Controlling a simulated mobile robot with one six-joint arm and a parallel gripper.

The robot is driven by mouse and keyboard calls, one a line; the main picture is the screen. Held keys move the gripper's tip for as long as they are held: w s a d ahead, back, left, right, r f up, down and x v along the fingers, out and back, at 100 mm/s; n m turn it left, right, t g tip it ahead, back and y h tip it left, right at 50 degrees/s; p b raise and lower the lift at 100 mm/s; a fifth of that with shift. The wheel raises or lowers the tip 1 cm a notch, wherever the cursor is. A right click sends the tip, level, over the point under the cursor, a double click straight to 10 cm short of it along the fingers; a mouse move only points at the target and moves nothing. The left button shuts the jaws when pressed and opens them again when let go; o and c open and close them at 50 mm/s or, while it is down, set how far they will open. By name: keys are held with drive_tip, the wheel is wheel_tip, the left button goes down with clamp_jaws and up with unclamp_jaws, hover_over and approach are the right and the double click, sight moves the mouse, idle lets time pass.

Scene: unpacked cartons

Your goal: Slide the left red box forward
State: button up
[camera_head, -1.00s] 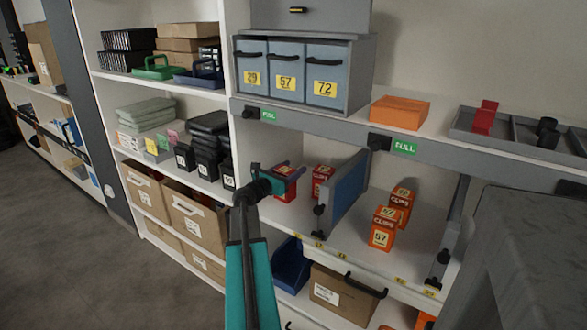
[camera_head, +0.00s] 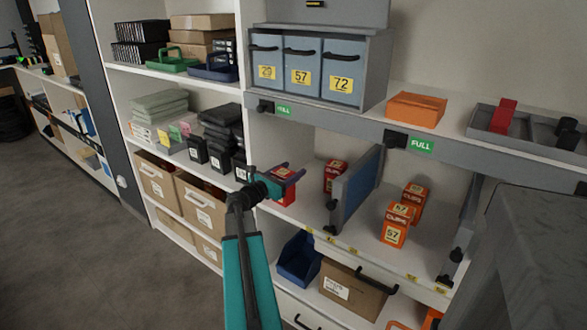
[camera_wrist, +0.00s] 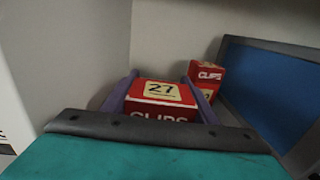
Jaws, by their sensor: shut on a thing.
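The left red box (camera_head: 284,189) stands near the front of the shelf compartment, left of the blue divider. In the wrist view the same box (camera_wrist: 160,97), marked 27 and CLIPS, sits between the two purple fingers. My gripper (camera_head: 287,172) is shut on this box, with a finger along each side. The box's lower part is hidden by the gripper body in the wrist view. A second red box (camera_head: 334,174) stands to its right and farther back, close to the divider; it also shows in the wrist view (camera_wrist: 206,79).
A blue divider panel (camera_head: 357,190) stands to the right of the second red box. Orange boxes (camera_head: 396,224) stand beyond it. A side wall (camera_wrist: 95,50) is close on the left. Black boxes (camera_head: 218,160) fill the shelf left of it.

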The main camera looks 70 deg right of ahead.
drive_tip(key=shift+w+a, duration=0.15)
drive_tip(key=shift+a, duration=0.3)
drive_tip(key=o, duration=1.3)
drive_tip(key=shift+a, duration=0.1)
drive_tip(key=v, duration=1.3)
drive_tip(key=shift+w+a+p, duration=0.2)
drive_tip(key=shift+a+p, duration=0.05)
drive_tip(key=shift+p, duration=0.05)
